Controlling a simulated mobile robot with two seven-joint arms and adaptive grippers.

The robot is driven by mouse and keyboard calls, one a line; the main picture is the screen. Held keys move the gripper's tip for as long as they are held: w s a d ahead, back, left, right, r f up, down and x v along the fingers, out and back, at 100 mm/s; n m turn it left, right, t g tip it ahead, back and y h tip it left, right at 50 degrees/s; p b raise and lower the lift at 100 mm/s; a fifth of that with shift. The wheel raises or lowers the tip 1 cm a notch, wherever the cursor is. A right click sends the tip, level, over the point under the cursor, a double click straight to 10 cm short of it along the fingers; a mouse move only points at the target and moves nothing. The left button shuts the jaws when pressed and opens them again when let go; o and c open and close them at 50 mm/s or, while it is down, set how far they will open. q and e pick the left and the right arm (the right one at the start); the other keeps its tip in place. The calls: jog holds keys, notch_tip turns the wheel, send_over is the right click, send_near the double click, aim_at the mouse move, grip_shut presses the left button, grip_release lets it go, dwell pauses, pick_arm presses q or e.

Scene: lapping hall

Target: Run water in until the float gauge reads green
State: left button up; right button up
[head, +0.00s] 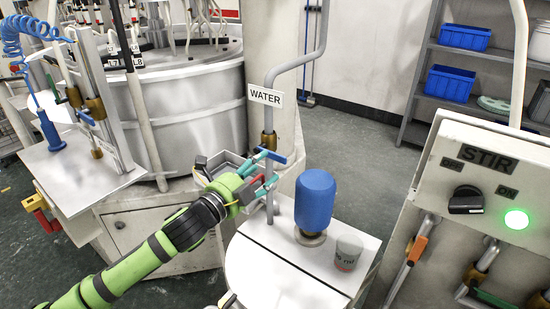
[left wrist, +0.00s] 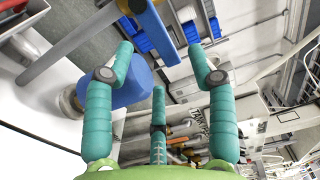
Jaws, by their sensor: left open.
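A grey water pipe (head: 316,35) with a white WATER label (head: 265,96) comes down to a brass valve (head: 268,141) with a blue lever (head: 272,156). My left gripper (head: 268,170) is open at the valve, its teal fingers close around the lever's height. In the left wrist view the blue lever (left wrist: 150,25) lies beyond the spread fingertips, and nothing is held between them. Whether a finger touches the lever I cannot tell. I cannot make out a float gauge. My right gripper is not in view.
A large steel tub (head: 190,95) stands behind. The STIR panel (head: 485,160) at right has a lit green lamp (head: 516,219).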

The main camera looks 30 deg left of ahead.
aim_at(274, 160)
pick_arm(q)
jog(key=w, duration=0.1)
jog(key=w+p, duration=0.1)
jog(key=w, duration=0.1)
jog(key=w+p, duration=0.1)
jog(key=w, duration=0.1)
jog(key=shift+d+r, duration=0.1)
jog(key=shift+d, duration=0.25)
jog(key=shift+w+d, duration=0.1)
jog(key=shift+w, duration=0.4)
grip_shut()
